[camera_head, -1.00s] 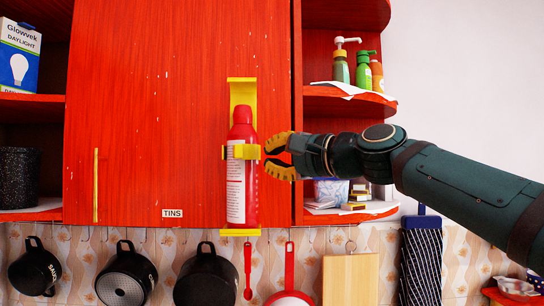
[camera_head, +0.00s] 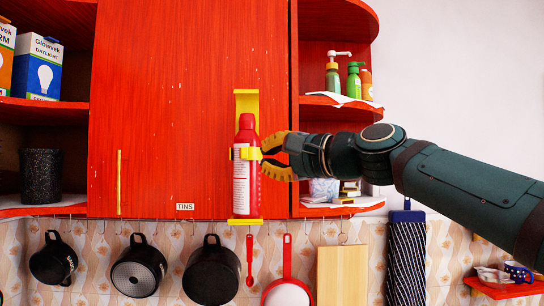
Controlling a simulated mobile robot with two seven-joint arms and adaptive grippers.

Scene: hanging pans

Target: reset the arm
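My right gripper (camera_head: 276,157) reaches in from the right at the height of the red bottle (camera_head: 245,180). Its yellow-padded fingers are spread apart, one above the other, with nothing seen between them. The fingertips lie just right of the bottle in the picture; whether they touch it or its strap I cannot tell. The bottle stands upright in a yellow holder (camera_head: 247,100) on the red cabinet door (camera_head: 160,110), with a yellow strap around it. My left gripper is not in view.
Open shelves at the right hold pump bottles (camera_head: 333,76) and small boxes (camera_head: 324,188). Black pans (camera_head: 212,275), a red-handled pan (camera_head: 287,290) and a cutting board (camera_head: 341,275) hang below the cabinet. Bulb boxes (camera_head: 42,70) stand on the left shelf.

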